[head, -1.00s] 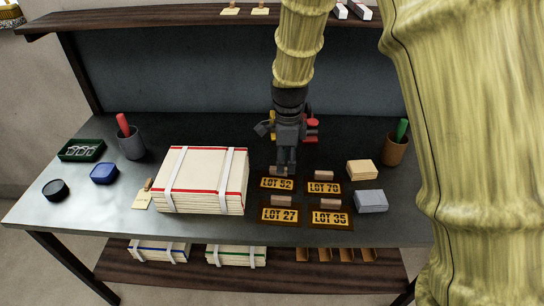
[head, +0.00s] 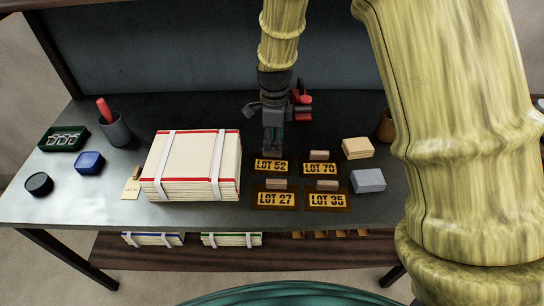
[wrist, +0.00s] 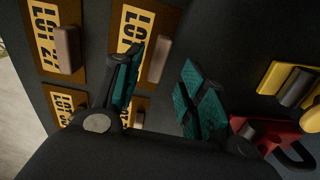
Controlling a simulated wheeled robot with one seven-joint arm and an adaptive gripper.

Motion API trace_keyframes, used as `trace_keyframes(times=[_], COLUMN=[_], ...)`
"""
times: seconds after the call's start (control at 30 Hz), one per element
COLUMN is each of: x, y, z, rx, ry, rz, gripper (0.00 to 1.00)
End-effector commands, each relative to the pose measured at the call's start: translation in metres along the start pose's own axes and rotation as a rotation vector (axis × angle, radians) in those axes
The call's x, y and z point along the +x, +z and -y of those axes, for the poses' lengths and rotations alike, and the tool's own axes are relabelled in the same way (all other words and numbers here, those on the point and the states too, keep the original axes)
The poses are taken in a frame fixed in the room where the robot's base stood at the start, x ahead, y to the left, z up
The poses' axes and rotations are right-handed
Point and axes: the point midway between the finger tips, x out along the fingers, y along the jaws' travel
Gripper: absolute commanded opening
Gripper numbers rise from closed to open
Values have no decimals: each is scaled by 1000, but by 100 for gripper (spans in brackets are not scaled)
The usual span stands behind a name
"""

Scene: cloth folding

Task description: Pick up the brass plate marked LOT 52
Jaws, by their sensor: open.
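The brass plate marked LOT 52 (head: 271,166) lies on a dark base at the back left of a two-by-two group of plates. In the wrist view the LOT 52 plate (wrist: 136,25) is at the top middle, with a brown block (wrist: 160,55) standing beside its lettering. My gripper (head: 272,149) points down at the far edge of this plate. In the wrist view my gripper (wrist: 163,84) is open, its teal pads apart and empty. The block is near the left finger; contact cannot be told. In the head view the gripper hides this block.
Plates LOT 70 (head: 320,169), LOT 27 (head: 276,199) and LOT 35 (head: 327,200) lie close by, each with a block. A strapped paper stack (head: 192,165) stands left. A grey box (head: 368,181) and a tan box (head: 357,148) are right. A red object (head: 302,104) is behind.

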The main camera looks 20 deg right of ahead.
Motion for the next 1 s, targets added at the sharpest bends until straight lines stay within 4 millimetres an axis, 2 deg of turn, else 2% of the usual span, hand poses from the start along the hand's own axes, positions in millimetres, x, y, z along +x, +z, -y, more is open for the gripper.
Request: trace_keyframes(times=[0.4, 0.73, 0.77, 0.9, 1.0], x=[42, 47, 47, 47, 47], y=[6, 6, 6, 6, 6], z=[2, 2, 2, 2, 2], rx=[-1, -1, -1, -1, -1], ry=[3, 1, 1, 1, 2], rz=[-1, -1, -1, -1, -1], gripper=[41, 41, 39, 14, 0])
